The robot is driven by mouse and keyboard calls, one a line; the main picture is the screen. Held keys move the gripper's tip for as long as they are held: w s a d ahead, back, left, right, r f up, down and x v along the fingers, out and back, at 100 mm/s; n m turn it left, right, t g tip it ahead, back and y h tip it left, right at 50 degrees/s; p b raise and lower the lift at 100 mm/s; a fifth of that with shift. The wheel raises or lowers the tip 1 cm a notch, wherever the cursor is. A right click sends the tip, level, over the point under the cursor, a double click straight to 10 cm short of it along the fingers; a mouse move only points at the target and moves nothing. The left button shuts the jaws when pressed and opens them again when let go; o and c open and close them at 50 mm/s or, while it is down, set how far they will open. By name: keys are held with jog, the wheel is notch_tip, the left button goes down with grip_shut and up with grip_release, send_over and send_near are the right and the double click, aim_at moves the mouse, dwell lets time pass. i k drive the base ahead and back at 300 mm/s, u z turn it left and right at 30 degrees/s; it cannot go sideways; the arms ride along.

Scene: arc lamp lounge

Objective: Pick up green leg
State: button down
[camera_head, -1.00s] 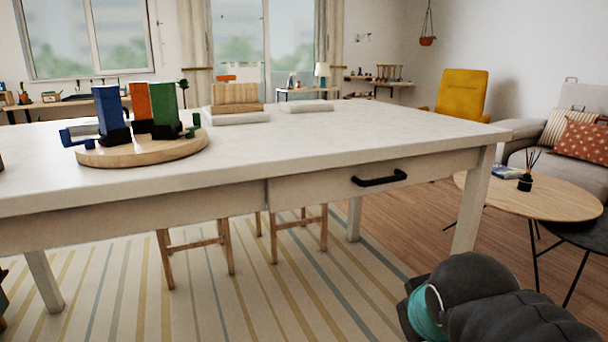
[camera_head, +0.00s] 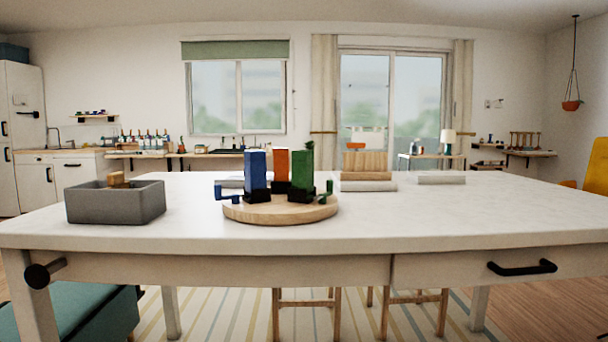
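A green upright block (camera_head: 301,172), which looks like the green leg, stands in a black foot on a round wooden board (camera_head: 280,216) on the white table. A small green piece sticks out at its right side. A blue upright block (camera_head: 256,172) stands to its left, and an orange one (camera_head: 281,166) stands between and behind them. A small blue piece (camera_head: 221,191) lies at the board's left edge. My gripper is not in view.
The white table (camera_head: 440,218) spans the view, with bare top right of the board. A grey bin (camera_head: 115,204) with a wooden piece stands left. Wooden and pale blocks (camera_head: 367,176) lie behind.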

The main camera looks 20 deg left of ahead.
aim_at(303, 162)
jog(key=u, duration=0.15)
jog(key=i, duration=0.7)
jog(key=u, duration=2.3)
